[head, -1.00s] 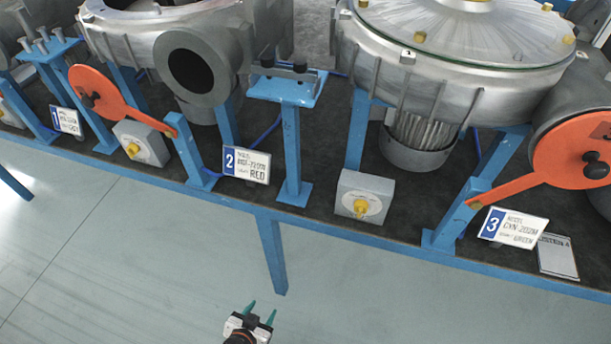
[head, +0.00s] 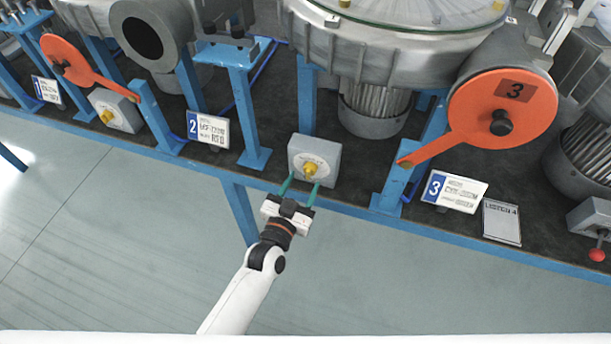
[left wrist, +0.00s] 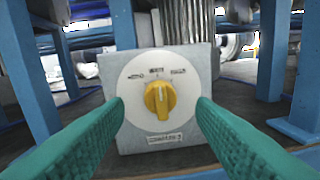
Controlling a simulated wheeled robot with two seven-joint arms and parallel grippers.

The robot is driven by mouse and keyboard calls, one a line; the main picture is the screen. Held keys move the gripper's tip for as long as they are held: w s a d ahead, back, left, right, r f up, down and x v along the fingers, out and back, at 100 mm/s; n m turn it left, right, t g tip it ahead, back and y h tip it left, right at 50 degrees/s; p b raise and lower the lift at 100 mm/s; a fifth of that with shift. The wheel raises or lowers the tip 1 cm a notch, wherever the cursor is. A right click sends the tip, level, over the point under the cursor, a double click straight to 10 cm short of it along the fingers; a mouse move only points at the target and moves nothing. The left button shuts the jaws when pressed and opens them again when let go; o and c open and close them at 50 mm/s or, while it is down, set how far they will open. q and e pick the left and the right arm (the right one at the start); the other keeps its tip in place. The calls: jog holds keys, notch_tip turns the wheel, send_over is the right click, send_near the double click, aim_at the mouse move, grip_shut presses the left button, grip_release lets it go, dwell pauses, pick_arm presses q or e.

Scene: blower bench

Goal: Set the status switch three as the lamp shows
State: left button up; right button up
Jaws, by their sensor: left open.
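The status switch is a grey box (head: 316,150) with a yellow knob (head: 310,170) at the bench front, near plate 3 (head: 455,191). In the left wrist view its yellow knob (left wrist: 160,99) sits on a white round dial (left wrist: 133,78), pointing about straight up at the middle of three marks. The label under it (left wrist: 164,138) ends in what looks like a 3. My left gripper (head: 300,188) is open, its green fingers on either side of the knob, apart from it. I cannot make out a lit lamp. My right gripper is not in view.
An orange paddle cover marked 3 (head: 515,95) stands at the right on a blue post. Plate 2 (head: 208,128) and another knob box (head: 116,110) are to the left. A red-balled lever (head: 597,254) is at the far right. The floor in front is clear.

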aim_at(309, 171)
pick_arm(q)
jog(key=shift+x, duration=1.45)
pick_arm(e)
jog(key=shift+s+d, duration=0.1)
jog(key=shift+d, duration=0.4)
pick_arm(q)
jog(key=shift+c, duration=0.3)
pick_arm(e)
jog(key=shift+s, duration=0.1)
pick_arm(q)
jog(key=c, duration=0.9)
jog(key=shift+n, duration=0.3)
jog(key=n+b, duration=0.1)
jog(key=n, duration=0.3)
jog(key=shift+f, duration=0.15)
jog(key=shift+n+t+b, duration=0.3)
jog(key=shift+n+b, duration=0.05)
jog(key=shift+n, duration=1.85)
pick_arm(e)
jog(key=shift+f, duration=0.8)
